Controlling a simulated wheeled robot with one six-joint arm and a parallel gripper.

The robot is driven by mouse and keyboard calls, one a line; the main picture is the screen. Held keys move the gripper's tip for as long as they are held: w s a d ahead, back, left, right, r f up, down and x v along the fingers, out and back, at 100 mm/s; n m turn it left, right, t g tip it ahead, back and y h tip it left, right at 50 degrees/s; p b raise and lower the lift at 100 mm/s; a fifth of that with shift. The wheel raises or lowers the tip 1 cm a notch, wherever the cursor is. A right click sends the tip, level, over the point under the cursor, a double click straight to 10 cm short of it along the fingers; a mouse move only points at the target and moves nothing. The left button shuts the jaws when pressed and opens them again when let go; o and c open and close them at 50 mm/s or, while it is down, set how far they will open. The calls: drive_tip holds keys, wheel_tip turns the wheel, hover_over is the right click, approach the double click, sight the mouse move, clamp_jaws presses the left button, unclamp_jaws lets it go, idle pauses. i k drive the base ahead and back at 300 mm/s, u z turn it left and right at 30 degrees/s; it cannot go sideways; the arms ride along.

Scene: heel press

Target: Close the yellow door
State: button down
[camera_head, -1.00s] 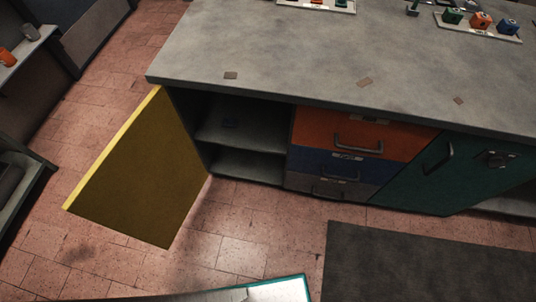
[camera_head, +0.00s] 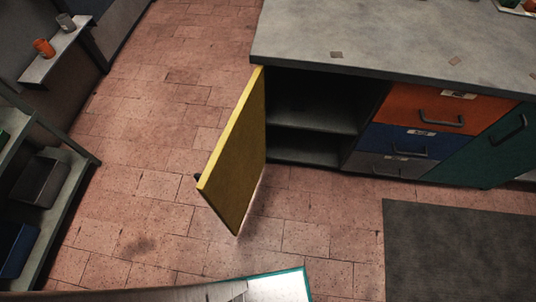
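The yellow door (camera_head: 241,160) stands wide open at the left end of the workbench cabinet. It is hinged at the cabinet's left edge and juts out toward me over the floor. A small dark part, perhaps its handle, shows at its left edge. The open compartment (camera_head: 310,118) beside it has shelves and looks mostly empty. My gripper is not in view.
The grey worktop (camera_head: 400,40) sits above an orange drawer (camera_head: 425,108), a blue drawer (camera_head: 400,141), a grey drawer (camera_head: 388,166) and a green door (camera_head: 490,150). A dark mat (camera_head: 455,250) lies at the right. Shelving (camera_head: 60,190) stands left. The tiled floor left of the door is clear.

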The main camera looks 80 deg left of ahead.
sight(228, 183)
drive_tip(key=k, duration=1)
drive_tip(key=u, duration=1.8)
drive_tip(key=i, duration=0.5)
drive_tip(key=u, duration=0.1)
drive_tip(key=k, duration=1.3)
drive_tip(key=u, duration=0.35)
drive_tip(key=i, duration=0.9)
drive_tip(key=u, duration=0.6)
